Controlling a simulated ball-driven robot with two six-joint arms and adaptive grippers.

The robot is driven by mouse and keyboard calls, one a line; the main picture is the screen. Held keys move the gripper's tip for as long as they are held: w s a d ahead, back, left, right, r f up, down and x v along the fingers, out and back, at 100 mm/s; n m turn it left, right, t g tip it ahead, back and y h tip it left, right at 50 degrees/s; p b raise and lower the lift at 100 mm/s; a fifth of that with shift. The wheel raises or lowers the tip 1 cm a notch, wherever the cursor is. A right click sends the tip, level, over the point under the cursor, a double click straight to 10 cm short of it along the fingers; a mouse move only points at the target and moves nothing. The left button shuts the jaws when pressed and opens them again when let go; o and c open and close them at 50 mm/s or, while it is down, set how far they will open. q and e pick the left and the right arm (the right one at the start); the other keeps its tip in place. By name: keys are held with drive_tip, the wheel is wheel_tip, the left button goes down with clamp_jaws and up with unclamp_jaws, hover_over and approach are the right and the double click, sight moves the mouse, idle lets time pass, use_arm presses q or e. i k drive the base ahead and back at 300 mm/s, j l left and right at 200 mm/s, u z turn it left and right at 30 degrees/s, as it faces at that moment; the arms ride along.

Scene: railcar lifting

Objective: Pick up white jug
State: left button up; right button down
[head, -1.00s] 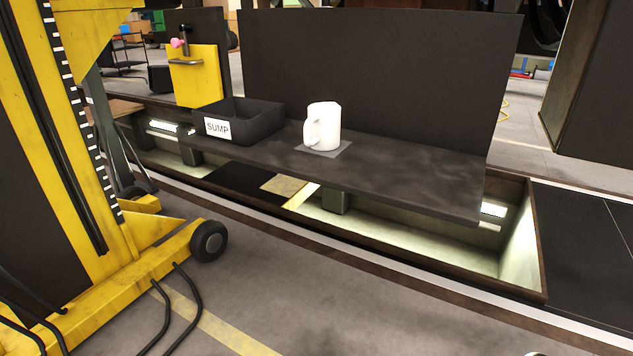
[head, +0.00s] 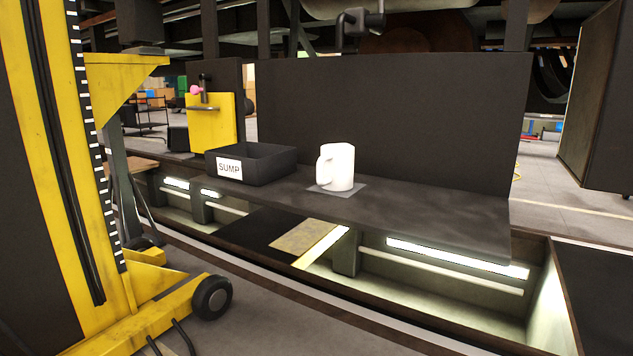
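The white jug (head: 341,167) stands upright on a grey square mat (head: 351,192) on the dark shelf (head: 440,212). Its handle faces left. Neither of my grippers shows in the head view, and nothing touches the jug.
A black bin labelled SUMP (head: 268,165) stands on the shelf left of the jug. A dark panel (head: 430,110) rises behind the shelf. A lit pit (head: 430,285) lies below it. A yellow lifting jack (head: 130,300) with a wheel stands at the left. The shelf right of the jug is clear.

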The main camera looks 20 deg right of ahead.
sight(335, 165)
drive_tip(key=i+j+z, duration=0.2)
drive_tip(key=z, duration=0.25)
drive_tip(key=i+j+z, duration=0.1)
drive_tip(key=j+z, duration=0.15)
drive_tip(key=z, duration=0.15)
